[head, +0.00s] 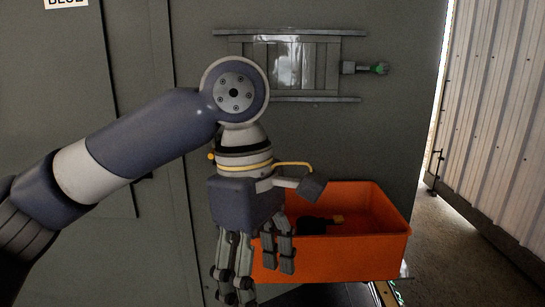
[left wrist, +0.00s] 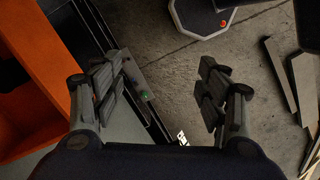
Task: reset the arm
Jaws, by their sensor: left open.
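My left arm comes in from the left, and my left gripper (head: 252,281) points down in front of the orange bin's left side. In the left wrist view my left gripper (left wrist: 160,85) has its fingers wide apart, with nothing between them. The floor and a dark edge show below the gap. My right gripper is in neither view.
The orange bin (head: 350,258) holds a dark item (head: 314,224) with a yellow end; the bin also shows in the left wrist view (left wrist: 32,105). Behind stands a grey wall (head: 400,130) with a railed panel (head: 290,65) and a green-tipped fitting (head: 378,68). Open floor (head: 455,235) lies right.

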